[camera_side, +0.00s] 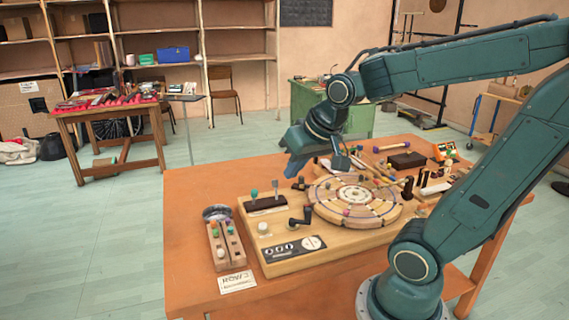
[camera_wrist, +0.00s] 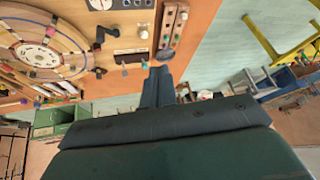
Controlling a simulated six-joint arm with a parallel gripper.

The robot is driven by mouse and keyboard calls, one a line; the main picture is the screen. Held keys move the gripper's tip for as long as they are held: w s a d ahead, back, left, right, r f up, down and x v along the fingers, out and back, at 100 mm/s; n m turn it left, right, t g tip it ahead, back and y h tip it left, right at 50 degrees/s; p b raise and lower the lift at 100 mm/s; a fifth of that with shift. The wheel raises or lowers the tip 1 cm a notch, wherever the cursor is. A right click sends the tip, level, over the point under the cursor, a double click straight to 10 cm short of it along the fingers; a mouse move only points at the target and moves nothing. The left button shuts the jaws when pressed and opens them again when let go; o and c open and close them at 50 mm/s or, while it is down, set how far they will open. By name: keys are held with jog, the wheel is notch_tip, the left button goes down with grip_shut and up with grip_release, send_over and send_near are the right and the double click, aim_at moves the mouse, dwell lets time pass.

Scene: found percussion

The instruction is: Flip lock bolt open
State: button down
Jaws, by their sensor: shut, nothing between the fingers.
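My gripper (camera_side: 293,170) hangs above the back left part of a wooden board (camera_side: 250,232), apart from it. Its fingers are together and hold nothing; they also show in the wrist view (camera_wrist: 158,82). The board carries a dark plate (camera_side: 266,204) with a green-knobbed lever (camera_side: 254,193) and a grey upright toggle (camera_side: 275,187). A black cranked handle (camera_side: 301,217) stands right of the plate and shows in the wrist view (camera_wrist: 101,40). I cannot tell for sure which of these fittings is the lock bolt. The fingertips in the wrist view are close beside the dark plate (camera_wrist: 131,57).
A slotted block with coloured knobs (camera_side: 216,249) and a paper label (camera_side: 237,282) lie at left. Sticks and small items crowd the right side. The orange table (camera_side: 190,190) is bare at its back left.

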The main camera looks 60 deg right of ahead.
jog(key=w+d+f+m+h, duration=0.1)
jog(key=w+d+f+m, duration=0.25)
jog(key=d, duration=0.35)
jog(key=m+g+h, duration=0.1)
jog(key=m+h, duration=0.2)
jog(key=m, duration=0.7)
send_near(311, 188)
notch_tip(311, 188, up, 4)
jog(key=s, duration=0.3)
jog(key=shift+w+a+f, duration=0.15)
jog(key=shift+w+f, duration=0.05)
jog(key=shift+f, duration=0.15)
jog(key=shift+x, duration=1.3)
jog(key=x, duration=0.7)
jog(key=w, duration=0.2)
jog(key=shift+w+d+f, duration=0.1)
jog(key=shift+w+d, duration=0.4)
jog(key=shift+w, duration=0.45)
